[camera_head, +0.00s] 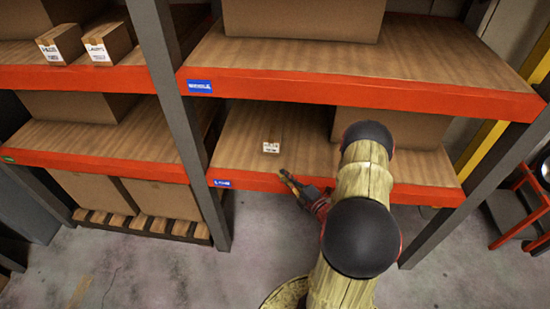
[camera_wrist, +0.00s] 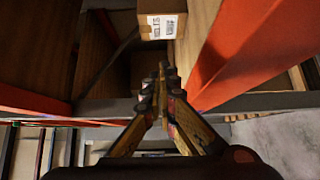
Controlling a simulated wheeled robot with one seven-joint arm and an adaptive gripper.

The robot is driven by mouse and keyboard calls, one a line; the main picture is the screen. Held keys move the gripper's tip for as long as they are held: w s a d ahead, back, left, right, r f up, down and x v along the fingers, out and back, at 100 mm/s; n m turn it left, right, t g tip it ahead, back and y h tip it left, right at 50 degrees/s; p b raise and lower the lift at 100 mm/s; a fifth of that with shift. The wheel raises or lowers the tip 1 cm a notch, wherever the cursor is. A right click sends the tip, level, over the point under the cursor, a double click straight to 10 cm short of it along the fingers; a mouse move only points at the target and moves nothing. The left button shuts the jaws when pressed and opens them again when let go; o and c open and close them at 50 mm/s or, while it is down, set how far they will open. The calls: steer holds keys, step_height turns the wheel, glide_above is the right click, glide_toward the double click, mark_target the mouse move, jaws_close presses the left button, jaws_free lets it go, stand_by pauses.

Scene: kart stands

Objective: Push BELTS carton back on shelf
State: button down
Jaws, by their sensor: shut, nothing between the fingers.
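A small brown carton with a white label (camera_head: 272,140) stands on the lower shelf of the right bay, set back from the orange front beam. I take it as the BELTS carton, but its label is too small to read in the head view. It also shows at the top of the wrist view (camera_wrist: 160,8), partly cut off. My gripper (camera_head: 284,174) is shut and empty, just in front of the carton near the beam. In the wrist view my closed fingertips (camera_wrist: 163,70) point toward the carton with a gap between.
The shelf board (camera_head: 235,140) is bare left of the carton. A large box (camera_head: 400,125) stands to its right, behind my arm. The orange upper beam (camera_head: 350,92) runs above, and a grey upright (camera_head: 180,110) stands left. Two small cartons (camera_head: 108,42) sit upper left.

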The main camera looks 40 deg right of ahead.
mark_target(273, 142)
steer(key=w, duration=0.3)
steer(key=w+b, duration=0.1)
steer(key=w, duration=0.6)
steer(key=shift+w+d+b, duration=0.1)
steer(key=shift+d+b, duration=0.25)
steer(key=shift+d, duration=0.05)
steer(key=shift+w+d+b, duration=0.15)
steer(key=shift+w+d, duration=0.2)
steer(key=shift+d, duration=0.2)
steer(key=shift+w+d+b, duration=0.15)
steer(key=shift+w+d, duration=0.15)
steer(key=shift+d, duration=0.25)
steer(key=shift+w+d, duration=0.4)
steer(key=shift+d, duration=0.1)
steer(key=w+d+b, duration=0.4)
steer(key=d+b, duration=0.1)
steer(key=shift+w+d+f+b, duration=0.15)
steer(key=shift+w+b, duration=0.15)
steer(key=shift+b, duration=0.05)
steer(key=shift+w+d+r, duration=0.2)
steer(key=shift+w+d, duration=0.1)
steer(key=shift+d, duration=0.1)
steer(key=shift+a+f+b, duration=0.1)
steer(key=shift+b, duration=0.2)
